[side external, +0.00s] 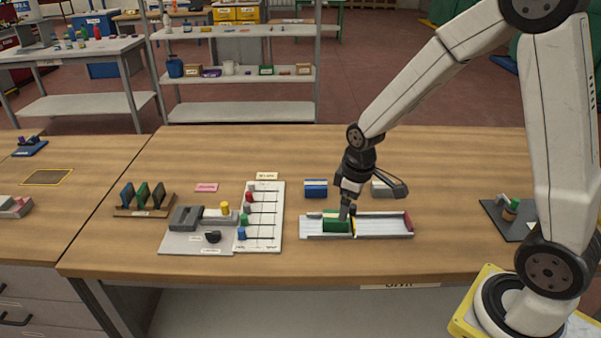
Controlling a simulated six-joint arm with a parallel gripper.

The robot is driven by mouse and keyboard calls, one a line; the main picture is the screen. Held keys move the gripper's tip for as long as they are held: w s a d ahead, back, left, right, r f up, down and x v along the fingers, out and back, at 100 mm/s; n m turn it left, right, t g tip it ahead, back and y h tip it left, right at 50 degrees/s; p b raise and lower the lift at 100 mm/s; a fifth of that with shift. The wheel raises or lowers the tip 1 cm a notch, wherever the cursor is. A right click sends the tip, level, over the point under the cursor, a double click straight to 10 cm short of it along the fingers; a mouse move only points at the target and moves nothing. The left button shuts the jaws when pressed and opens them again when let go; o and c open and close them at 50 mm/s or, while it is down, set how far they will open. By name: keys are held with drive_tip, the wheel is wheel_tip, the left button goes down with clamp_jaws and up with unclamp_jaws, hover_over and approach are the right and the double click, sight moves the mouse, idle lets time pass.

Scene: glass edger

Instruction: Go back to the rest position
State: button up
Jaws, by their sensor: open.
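My gripper (346,212) points down over the tray-like track (385,227) on the wooden table. Its fingertips are at the top of a green block (335,226) that sits in the left part of the track. The fingers are small in this view and partly hidden behind the block, so contact with it cannot be told. My gripper is open. My arm reaches in from the right.
A blue block (316,188) and a grey item (383,190) lie behind the track. A dark board (507,222) is at right.

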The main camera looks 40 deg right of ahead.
drive_tip(key=s+a+r+m+t, duration=0.1)
drive_tip(key=s+a+m, duration=0.3)
drive_tip(key=s, duration=0.5)
drive_tip(key=shift+r, duration=0.45)
